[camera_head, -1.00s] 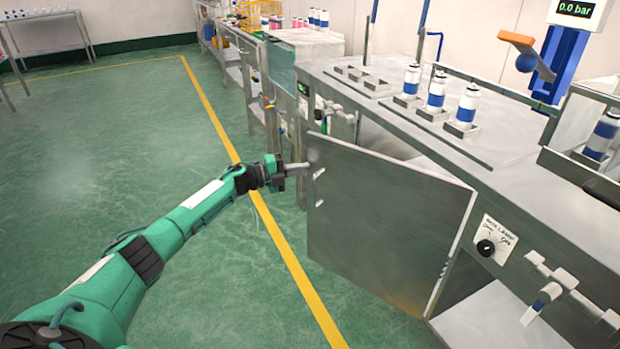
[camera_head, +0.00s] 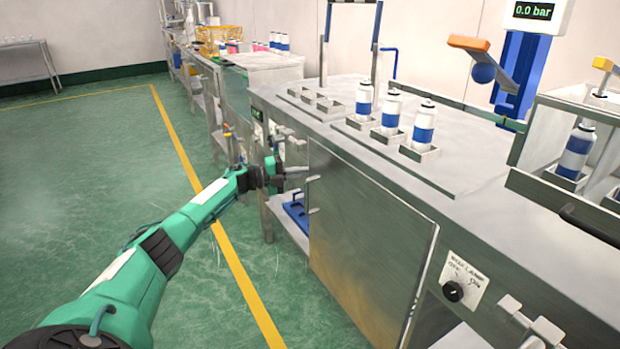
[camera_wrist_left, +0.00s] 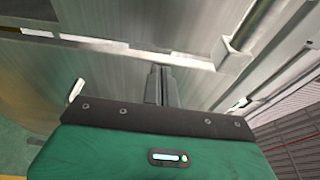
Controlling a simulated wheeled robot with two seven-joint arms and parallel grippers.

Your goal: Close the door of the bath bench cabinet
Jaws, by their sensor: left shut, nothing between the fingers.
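The bath bench cabinet door (camera_head: 365,245) is a flat grey metal panel on the front of the bench. In the left wrist view the shut fingers (camera_wrist_left: 160,84) point at grey metal surfaces; contact is unclear. My right gripper is not in view.
The bench top (camera_head: 470,190) holds several white and blue bottles in square holders. A control knob (camera_head: 453,291) and valve levers sit right of the door. A blue item (camera_head: 297,215) lies on a low shelf left of it. The green floor at left is clear.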

